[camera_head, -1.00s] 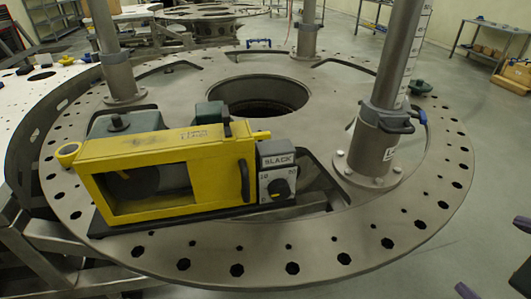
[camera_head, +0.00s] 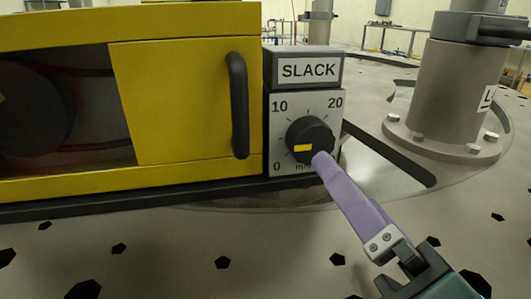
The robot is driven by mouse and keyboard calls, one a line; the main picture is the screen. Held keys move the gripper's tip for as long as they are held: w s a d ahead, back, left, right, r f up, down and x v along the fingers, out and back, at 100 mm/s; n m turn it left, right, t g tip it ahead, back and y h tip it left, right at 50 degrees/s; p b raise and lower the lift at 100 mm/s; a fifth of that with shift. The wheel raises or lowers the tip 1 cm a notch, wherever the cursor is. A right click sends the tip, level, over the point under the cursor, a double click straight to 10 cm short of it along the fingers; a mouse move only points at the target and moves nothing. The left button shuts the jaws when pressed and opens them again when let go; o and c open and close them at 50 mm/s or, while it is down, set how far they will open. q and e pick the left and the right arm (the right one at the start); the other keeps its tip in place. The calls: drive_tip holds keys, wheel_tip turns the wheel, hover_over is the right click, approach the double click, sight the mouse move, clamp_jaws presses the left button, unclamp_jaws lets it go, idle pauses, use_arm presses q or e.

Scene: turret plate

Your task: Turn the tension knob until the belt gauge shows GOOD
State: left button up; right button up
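The tension knob (camera_head: 308,133) is a black round dial on a grey panel (camera_head: 283,103) marked 0, 10 and 20 mm. A yellow mark shows on the knob's lower face. Above it, the belt gauge (camera_head: 308,70) reads SLACK. My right gripper (camera_head: 322,160) comes in from the lower right. Its purple finger reaches the knob's lower right edge and seems to touch it. Only one finger shows clearly, so its opening cannot be told. My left gripper is not in view.
The yellow belt housing (camera_head: 185,100) with a black handle (camera_head: 238,105) stands left of the panel. A grey post (camera_head: 455,90) on a bolted flange rises at the right. The perforated turret plate (camera_head: 180,235) is clear in front.

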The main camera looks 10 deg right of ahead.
sight(315, 146)
drive_tip(key=shift+w, duration=0.3)
drive_tip(key=w+p, duration=0.1)
drive_tip(key=w, duration=0.8)
drive_tip(key=shift+a, duration=0.2)
drive_tip(key=c, duration=1.3)
